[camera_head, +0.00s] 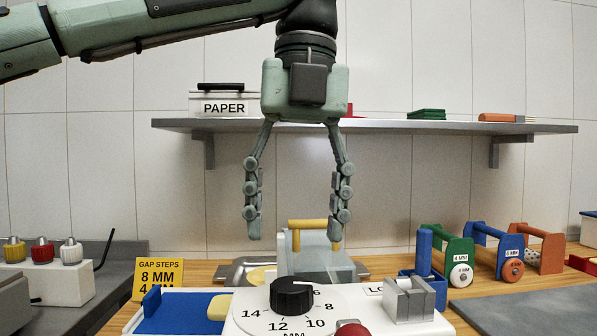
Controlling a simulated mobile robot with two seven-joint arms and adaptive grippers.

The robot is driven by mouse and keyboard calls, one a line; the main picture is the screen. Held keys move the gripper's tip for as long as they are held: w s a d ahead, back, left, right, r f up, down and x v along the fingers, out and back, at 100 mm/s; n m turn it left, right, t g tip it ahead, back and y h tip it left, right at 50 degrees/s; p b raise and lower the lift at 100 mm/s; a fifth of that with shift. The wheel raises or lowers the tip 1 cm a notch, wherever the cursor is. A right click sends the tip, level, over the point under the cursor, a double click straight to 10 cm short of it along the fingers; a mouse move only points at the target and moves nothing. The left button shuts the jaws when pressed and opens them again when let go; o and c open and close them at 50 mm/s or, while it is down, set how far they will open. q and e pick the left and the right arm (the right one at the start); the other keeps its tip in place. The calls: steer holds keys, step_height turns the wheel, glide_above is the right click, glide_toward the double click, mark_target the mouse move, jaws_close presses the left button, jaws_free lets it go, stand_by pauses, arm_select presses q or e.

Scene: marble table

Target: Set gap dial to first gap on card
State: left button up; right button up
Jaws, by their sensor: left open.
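The gap dial is a black ribbed knob (291,296) on a round white dial plate (254,302) at the bottom middle. The numbers 14, 12, 10, 8 and a partly hidden 6 show around it, with "MM" below; the pointer's setting cannot be told. The yellow card (158,280) stands at the lower left and reads "GAP STEPS", "8 MM" first, then "4 MM", its lower part cut off by a blue part. My left gripper (297,228) hangs fingers down above and behind the dial, open and empty, apart from the dial. My right gripper is not in view.
A clear guard with a yellow handle (308,224) stands behind the dial. A grey metal block (409,300) and a red knob (352,328) are close by. Green, blue and orange gauge holders (460,250) stand at right. A shelf (380,126) holds a PAPER box (224,104).

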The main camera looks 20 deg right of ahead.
mark_target(299, 283)
arm_select(q)
steer(key=shift+d+r, duration=0.15)
steer(key=shift+r, duration=2.65)
